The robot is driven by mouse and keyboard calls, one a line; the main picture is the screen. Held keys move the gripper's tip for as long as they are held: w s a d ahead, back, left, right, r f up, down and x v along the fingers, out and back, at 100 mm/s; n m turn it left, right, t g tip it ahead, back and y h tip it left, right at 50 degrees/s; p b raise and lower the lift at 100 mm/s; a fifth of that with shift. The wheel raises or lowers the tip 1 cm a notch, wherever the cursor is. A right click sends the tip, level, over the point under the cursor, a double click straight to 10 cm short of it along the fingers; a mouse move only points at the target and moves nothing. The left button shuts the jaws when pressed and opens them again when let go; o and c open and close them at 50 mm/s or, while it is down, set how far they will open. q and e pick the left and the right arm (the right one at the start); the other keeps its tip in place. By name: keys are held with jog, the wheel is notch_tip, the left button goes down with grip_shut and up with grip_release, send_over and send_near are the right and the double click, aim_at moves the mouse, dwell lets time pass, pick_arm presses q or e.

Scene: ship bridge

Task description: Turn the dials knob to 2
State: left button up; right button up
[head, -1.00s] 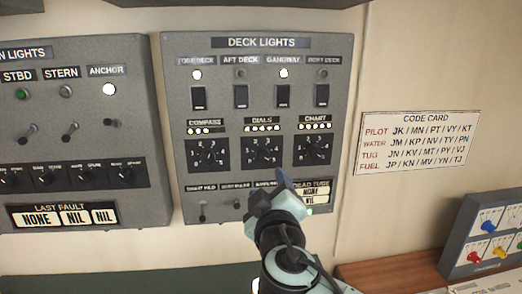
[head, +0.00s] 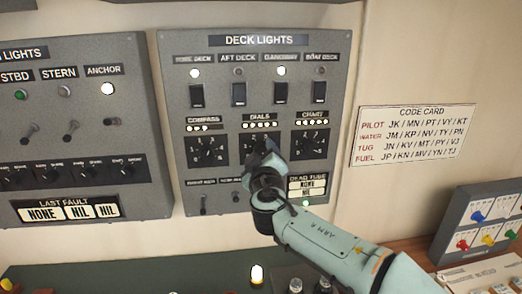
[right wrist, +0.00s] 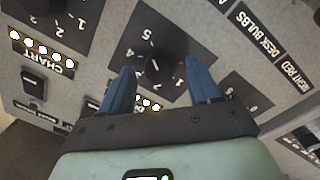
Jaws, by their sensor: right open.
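The deck lights panel (head: 345,80) is a grey box on the wall. The dials knob (right wrist: 153,64) is a small black rotary knob on a dark square plate with white numbers, upside down in the right wrist view. In the right wrist view the open blue fingers of my right gripper (right wrist: 160,84) stand on either side of the knob, with a gap visible on both sides. I cannot tell the knob's exact setting. My left gripper is not in view.
The compass knob (head: 207,150) is left of the dials knob and the chart knob (head: 311,145) right. Switches (head: 238,94) sit above; small toggles (head: 203,203) sit below. A code card (head: 413,136) hangs at right. A box with coloured knobs (head: 480,225) stands at lower right.

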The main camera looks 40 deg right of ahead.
jog(key=shift+w+d, duration=0.15)
jog(key=shift+w, duration=0.05)
jog(key=shift+s, duration=0.1)
jog(key=c, duration=1)
jog(key=shift+c, duration=0.2)
